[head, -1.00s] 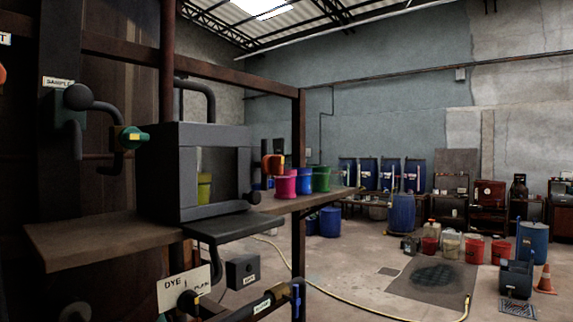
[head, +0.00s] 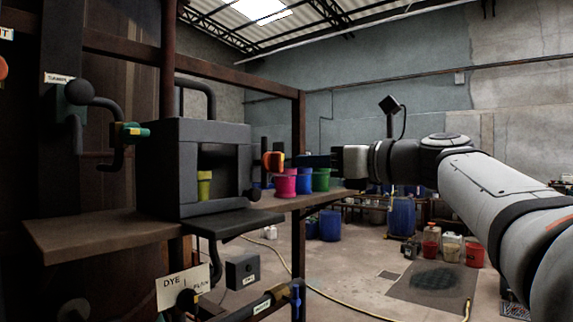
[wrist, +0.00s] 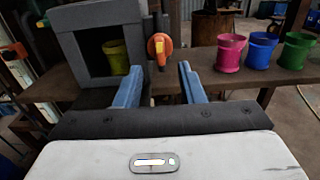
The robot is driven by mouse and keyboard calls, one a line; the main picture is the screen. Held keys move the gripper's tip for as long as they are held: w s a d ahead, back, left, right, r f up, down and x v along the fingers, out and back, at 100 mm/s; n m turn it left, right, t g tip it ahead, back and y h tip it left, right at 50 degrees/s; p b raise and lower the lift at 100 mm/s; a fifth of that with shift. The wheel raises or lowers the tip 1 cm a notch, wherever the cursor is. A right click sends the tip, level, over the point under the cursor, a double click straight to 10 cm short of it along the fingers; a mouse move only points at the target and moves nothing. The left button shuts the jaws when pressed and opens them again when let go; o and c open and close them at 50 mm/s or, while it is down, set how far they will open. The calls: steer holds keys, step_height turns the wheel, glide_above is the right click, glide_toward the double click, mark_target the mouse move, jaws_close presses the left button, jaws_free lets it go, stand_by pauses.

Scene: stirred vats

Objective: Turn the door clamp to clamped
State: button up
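The orange door clamp (head: 273,162) sits at the right side of a dark grey box (head: 160,170) on a shelf. My gripper (head: 291,161) is just right of the clamp in the head view. The wrist view shows the gripper (wrist: 158,83) open, its two blue fingers apart with the clamp ahead between them. I see no contact. A yellow-green cup (wrist: 118,58) stands inside the box.
Pink (wrist: 230,52), blue (wrist: 260,50) and green (wrist: 296,50) cups stand on the shelf (head: 90,238) right of the clamp. A grey ledge (head: 235,224) juts out below the box. A rusty post (head: 299,120) stands close by.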

mark_target(282, 161)
steer(key=p+x, duration=0.1)
steer(key=x, duration=0.6)
steer(key=shift+w+a+p, duration=0.15)
steer(key=shift+a+p, duration=0.1)
steer(key=shift+p, duration=0.1)
steer(key=shift+c, duration=0.4)
